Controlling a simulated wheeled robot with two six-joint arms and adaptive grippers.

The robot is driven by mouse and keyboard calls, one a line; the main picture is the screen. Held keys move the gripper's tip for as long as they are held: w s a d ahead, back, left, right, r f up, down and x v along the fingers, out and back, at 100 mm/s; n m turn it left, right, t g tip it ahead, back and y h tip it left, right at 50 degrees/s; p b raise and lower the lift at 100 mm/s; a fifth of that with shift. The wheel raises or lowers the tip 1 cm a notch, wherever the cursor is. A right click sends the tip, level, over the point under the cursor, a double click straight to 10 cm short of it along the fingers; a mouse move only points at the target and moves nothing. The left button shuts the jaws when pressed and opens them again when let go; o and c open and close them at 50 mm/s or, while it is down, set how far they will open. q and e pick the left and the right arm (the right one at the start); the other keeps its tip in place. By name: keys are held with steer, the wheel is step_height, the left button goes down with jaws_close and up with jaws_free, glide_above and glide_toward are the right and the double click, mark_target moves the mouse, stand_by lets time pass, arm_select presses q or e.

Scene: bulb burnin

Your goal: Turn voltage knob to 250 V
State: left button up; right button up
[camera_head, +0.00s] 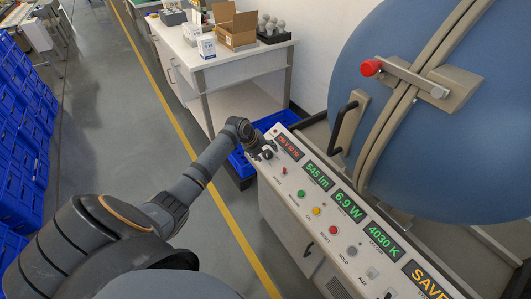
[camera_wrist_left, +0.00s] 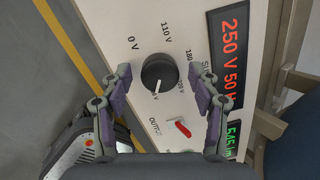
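The voltage knob (camera_wrist_left: 160,72) is round and black with a white pointer line. The line points to the lower edge of its dial, at a label ending in V whose number is mostly hidden. Labels 0 V, 110 V and 180 show around it. The red display (camera_wrist_left: 229,50) beside it reads 250 V 50 H, cut at the edge; it also shows in the head view (camera_head: 289,147). My left gripper (camera_wrist_left: 161,74) is open, one finger on each side of the knob, with gaps visible. In the head view my left gripper (camera_head: 262,148) covers the knob area. My right gripper is not in view.
A red output switch (camera_wrist_left: 182,128) sits close by on the panel (camera_head: 305,190). Green displays and several coloured buttons run along the panel. A large blue sphere (camera_head: 440,120) stands behind it. A blue crate (camera_head: 240,165) and white table (camera_head: 220,62) lie beyond.

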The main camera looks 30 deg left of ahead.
arm_select(q)
steer(key=v, duration=1.2)
